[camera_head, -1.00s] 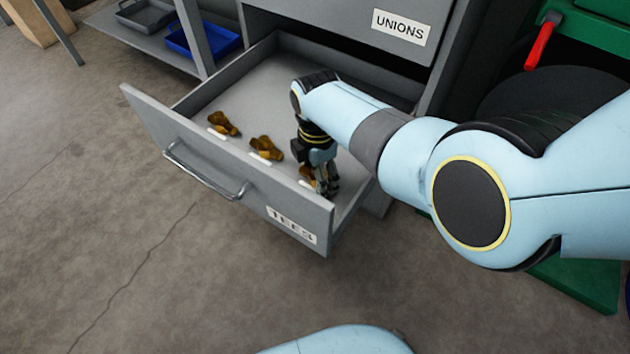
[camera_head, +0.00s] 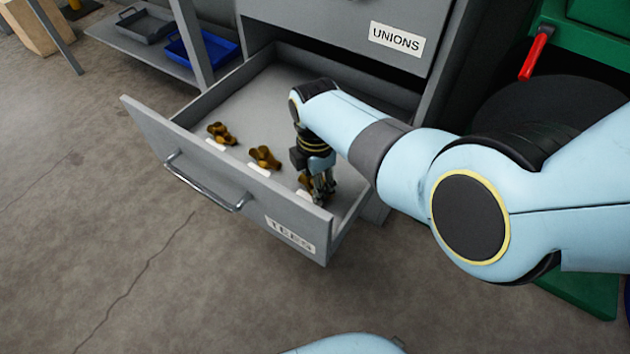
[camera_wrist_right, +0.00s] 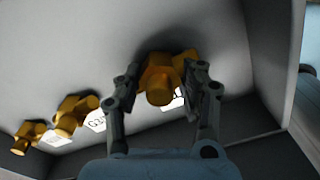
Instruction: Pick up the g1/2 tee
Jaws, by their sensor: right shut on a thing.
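Three brass-coloured tees lie in a row in the open grey drawer labelled TEES (camera_head: 291,236). My right gripper (camera_head: 318,188) reaches down into the drawer and is shut on the tee at the row's right end (camera_head: 304,184). In the right wrist view this tee (camera_wrist_right: 160,84) sits between the two fingers of the gripper (camera_wrist_right: 170,88). The label beside it is mostly covered, so I cannot read its size. The middle tee (camera_head: 265,157) and the far-left tee (camera_head: 221,133) lie apart from the gripper. My left gripper is not in view.
The drawer front with its handle (camera_head: 205,187) and the side walls stand around the tees. The closed UNIONS drawer (camera_head: 350,30) is above. White labels lie by the tees; the middle one (camera_wrist_right: 97,122) starts with G3. The drawer's back left floor is bare.

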